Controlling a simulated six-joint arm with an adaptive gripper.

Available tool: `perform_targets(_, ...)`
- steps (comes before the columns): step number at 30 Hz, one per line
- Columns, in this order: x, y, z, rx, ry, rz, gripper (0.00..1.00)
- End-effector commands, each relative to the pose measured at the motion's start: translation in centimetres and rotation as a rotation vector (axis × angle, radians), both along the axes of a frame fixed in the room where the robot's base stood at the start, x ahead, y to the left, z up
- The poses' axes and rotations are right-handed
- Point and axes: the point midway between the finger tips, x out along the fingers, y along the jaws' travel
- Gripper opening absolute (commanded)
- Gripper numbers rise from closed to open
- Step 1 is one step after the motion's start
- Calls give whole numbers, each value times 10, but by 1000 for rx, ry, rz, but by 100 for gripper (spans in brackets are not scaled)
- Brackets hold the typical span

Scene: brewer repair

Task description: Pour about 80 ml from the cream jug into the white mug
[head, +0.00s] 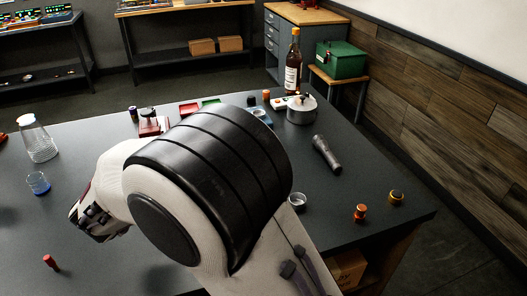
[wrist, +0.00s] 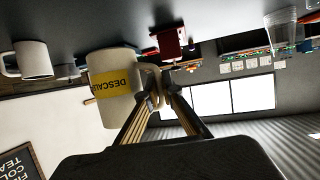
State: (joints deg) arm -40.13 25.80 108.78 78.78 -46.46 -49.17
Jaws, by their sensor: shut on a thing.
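The cream jug (wrist: 108,62), with a yellow band lettered "DESCALE…", is in my gripper (wrist: 160,85) in the wrist view. The fingers are shut at its handle side. This view is turned over, with the dark table along the top. The white mug (wrist: 35,60) is to the left of the jug in this view, apart from it, with its handle to the left. The inside of the jug and the level in it do not show. In the head view my arm covers the middle of the table, and neither jug nor mug shows there.
A glass carafe (head: 38,142) and a blue-based glass (head: 38,184) stand at the left. A bottle (head: 293,65), a metal pot (head: 301,111) and a dark cylindrical tool (head: 326,154) are at the back right. A small red piece (head: 50,262) stands at front left.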

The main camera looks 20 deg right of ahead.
Motion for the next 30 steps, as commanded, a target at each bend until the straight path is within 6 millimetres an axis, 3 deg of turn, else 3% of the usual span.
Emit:
perform_targets(15, 65, -35, -6, -1, -2, -185, 0)
perform_targets(30, 117, -80, -25, -1, -1, -369, 0)
